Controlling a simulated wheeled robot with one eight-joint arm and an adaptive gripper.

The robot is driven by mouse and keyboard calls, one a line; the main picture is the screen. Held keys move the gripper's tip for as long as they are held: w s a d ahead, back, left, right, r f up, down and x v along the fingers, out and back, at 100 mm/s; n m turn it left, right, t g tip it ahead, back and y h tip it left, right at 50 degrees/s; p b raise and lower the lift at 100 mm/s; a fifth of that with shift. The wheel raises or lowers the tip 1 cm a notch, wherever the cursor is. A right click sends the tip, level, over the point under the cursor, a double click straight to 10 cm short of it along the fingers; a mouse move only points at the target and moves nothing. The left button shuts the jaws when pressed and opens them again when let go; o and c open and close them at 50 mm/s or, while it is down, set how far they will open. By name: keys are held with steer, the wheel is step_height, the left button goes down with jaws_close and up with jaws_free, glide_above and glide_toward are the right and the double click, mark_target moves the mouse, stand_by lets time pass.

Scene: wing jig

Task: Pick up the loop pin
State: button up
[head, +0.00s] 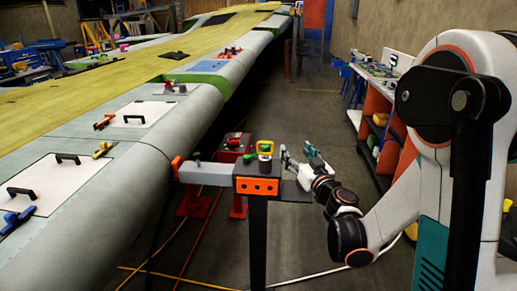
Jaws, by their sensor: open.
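A small post-top stand (257,186) with an orange front plate stands beside the wing, with small coloured pieces on top. The lower part of the yellow piece is hard to make out.
A grey bar with an orange end (176,167) reaches left from the stand towards the long wing (120,180). A red box (233,147) stands behind. An orange workbench (378,130) is at the right. Cables cross the floor (315,240).

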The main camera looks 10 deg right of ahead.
step_height(320, 180, down, 6)
steer(key=a+n+g+y, duration=0.1)
steer(key=a+y, duration=0.1)
steer(key=y, duration=0.1)
steer(key=b, duration=0.1)
glide_toward(268, 158)
steer(key=w+a+r, duration=0.1)
steer(key=w+r, duration=0.3)
steer(key=shift+b+x, duration=0.95)
steer(key=shift+x, duration=1.95)
steer(key=shift+a, duration=0.1)
jaws_close()
